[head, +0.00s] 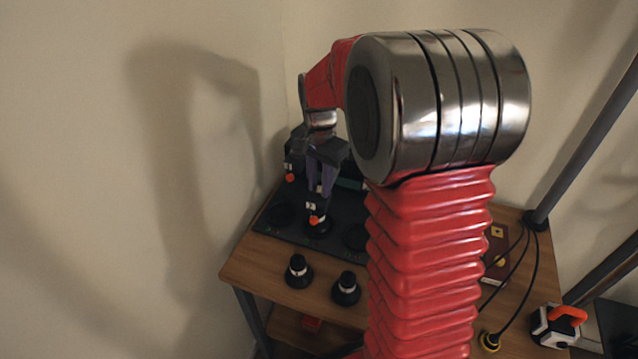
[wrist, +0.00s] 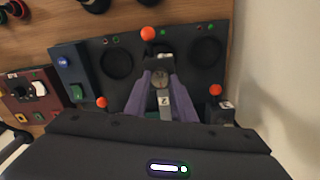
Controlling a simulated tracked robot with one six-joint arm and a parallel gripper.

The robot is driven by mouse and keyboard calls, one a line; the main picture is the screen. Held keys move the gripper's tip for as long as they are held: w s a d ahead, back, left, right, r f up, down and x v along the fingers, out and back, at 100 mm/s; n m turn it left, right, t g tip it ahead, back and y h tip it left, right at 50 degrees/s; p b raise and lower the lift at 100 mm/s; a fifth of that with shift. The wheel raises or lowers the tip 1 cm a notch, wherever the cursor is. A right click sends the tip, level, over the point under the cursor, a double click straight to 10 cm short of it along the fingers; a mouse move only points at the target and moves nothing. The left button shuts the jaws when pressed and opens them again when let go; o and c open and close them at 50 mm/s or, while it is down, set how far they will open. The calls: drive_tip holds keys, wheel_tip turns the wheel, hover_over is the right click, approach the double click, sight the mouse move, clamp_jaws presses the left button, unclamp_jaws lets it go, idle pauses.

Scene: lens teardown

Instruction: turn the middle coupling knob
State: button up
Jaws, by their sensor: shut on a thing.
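The middle coupling knob (wrist: 161,82) is a dark grip with a grey-silver front on the black panel. A white tag marked 2 (wrist: 165,102) lies on its near side, and an orange ball (wrist: 148,33) sticks out at its far side. My gripper (wrist: 160,75) has its two purple fingers shut on the knob from both sides. In the head view my gripper (head: 319,190) reaches down to the knob (head: 312,207), whose orange ball shows at its front. The fingers partly hide the knob's sides.
Other orange balls stand left (wrist: 101,102) and right (wrist: 215,90) of my fingers. The black panel (wrist: 95,85) has dark round recesses beside the knob. Two black knobs with white bands (head: 298,271) (head: 345,288) stand on the wooden table. A wall rises close behind and left.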

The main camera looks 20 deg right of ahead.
sight(319, 188)
idle(0.3)
drive_tip(key=o, duration=1.1)
drive_tip(key=shift+c, duration=0.2)
wheel_tip(319, 188, up, 14)
drive_tip(key=shift+w+f, duration=0.1)
drive_tip(key=shift+f, duration=0.05)
idle(0.3)
